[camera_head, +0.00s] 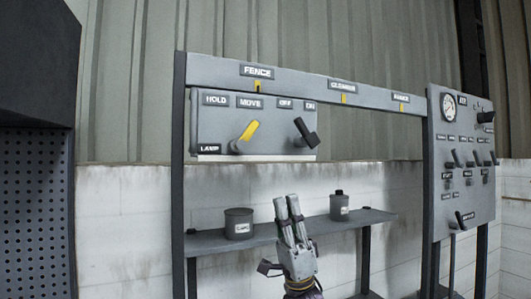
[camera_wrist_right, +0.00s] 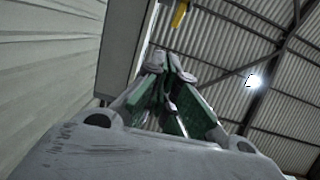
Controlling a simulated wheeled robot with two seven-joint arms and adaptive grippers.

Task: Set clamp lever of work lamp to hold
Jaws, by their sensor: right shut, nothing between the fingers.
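The lamp panel (camera_head: 215,130) hangs under the top beam, with HOLD and MOVE labels at its upper left and a LAMP label at its lower left. Its yellow lever (camera_head: 246,134) tilts up and to the right, toward the MOVE label and away from HOLD. My right gripper (camera_head: 288,207) is below the panel, in front of the shelf, pointing up. It is shut and empty, apart from the lever. In the right wrist view the fingers (camera_wrist_right: 170,65) come together, and a yellow piece (camera_wrist_right: 179,14) shows beyond them; I cannot tell which part it is. My left gripper is not in view.
A dark lever (camera_head: 305,133) sits on the same panel under OFF and ON. A shelf (camera_head: 365,216) behind my gripper holds a grey can (camera_head: 239,223) and a smaller can (camera_head: 339,206). A control board (camera_head: 461,160) with a gauge and several switches stands at the right.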

